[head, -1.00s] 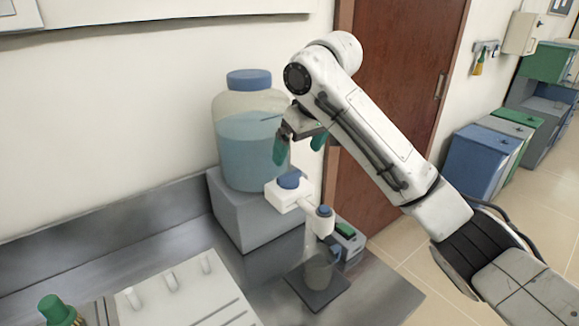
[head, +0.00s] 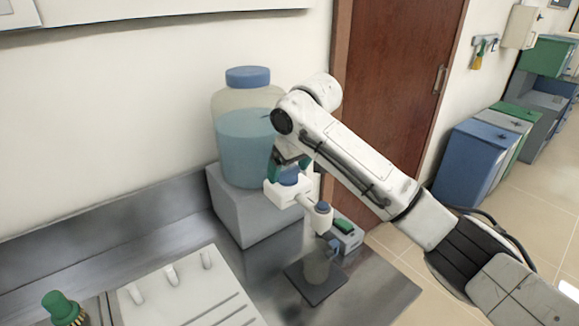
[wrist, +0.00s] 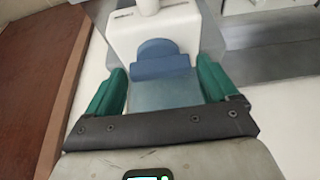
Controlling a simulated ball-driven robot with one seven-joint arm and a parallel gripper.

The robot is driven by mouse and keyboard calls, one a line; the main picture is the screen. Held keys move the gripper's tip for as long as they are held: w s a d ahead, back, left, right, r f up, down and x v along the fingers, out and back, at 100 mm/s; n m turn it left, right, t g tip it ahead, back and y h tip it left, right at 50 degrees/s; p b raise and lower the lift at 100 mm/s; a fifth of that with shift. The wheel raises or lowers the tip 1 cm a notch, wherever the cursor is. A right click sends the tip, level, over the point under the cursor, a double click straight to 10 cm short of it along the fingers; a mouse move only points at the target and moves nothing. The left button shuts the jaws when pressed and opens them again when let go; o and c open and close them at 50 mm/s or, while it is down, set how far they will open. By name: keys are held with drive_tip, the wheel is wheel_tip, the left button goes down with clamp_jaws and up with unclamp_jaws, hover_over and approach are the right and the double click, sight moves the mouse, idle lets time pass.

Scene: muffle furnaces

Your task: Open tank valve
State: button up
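The tank (head: 240,140) is a clear jug of bluish liquid with a blue cap, standing on a grey block in the head view. A white valve body (head: 283,194) with a blue knob (head: 289,177) sits at its lower front, with a white spout reaching right. The blue knob also shows in the wrist view (wrist: 160,62). My gripper (head: 288,165) points down over the knob. In the wrist view its green fingers (wrist: 160,90) stand apart, one on each side of the knob, with gaps between. In the head view the arm partly hides the tank.
A beaker (head: 315,266) stands on a dark plate (head: 316,283) below the spout, beside a small grey device (head: 346,233) with a green top. A white rack (head: 185,290) and a green-capped bottle (head: 62,308) are at the front left. A brown door (head: 392,95) is behind.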

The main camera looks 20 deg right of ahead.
drive_tip(key=c, duration=0.8)
